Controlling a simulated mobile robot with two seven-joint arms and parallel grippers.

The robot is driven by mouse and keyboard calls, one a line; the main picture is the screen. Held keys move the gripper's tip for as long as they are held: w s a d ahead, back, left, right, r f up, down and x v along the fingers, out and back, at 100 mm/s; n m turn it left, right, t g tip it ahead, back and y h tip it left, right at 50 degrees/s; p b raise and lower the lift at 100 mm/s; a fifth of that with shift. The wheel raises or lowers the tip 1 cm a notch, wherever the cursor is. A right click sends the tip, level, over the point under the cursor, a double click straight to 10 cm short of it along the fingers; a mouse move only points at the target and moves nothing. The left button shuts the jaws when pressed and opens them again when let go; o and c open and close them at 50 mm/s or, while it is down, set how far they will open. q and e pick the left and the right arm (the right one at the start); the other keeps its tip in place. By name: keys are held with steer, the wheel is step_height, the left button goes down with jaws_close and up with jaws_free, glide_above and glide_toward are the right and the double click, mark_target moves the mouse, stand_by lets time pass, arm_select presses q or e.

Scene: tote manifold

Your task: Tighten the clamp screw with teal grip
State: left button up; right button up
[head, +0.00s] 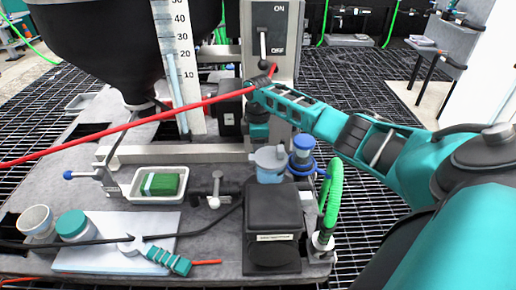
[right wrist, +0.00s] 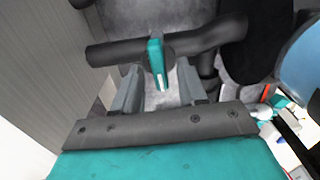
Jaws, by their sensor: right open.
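The clamp screw's teal grip (right wrist: 156,62) stands on a dark pipe (right wrist: 110,52) in the right wrist view. My right gripper (right wrist: 158,80) is open, with one finger on each side of the teal grip's near end. I cannot tell whether either finger touches it. In the head view my right arm reaches in from the right, and its gripper (head: 258,86) is in front of the grey ON/OFF panel. I cannot make out the clamp screw there. My left gripper is not in view.
A red line (head: 130,125) runs across to my right gripper's area. The ON/OFF panel (head: 270,20), black hopper (head: 110,45) and scale (head: 178,60) stand close by. A white tray (head: 135,190) with a green sponge (head: 160,184), a blue-capped valve (head: 302,150) and a black box (head: 273,215) are nearer.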

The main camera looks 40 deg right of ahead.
steer(key=c, duration=0.4)
jaws_close()
steer(key=shift+r, duration=0.1)
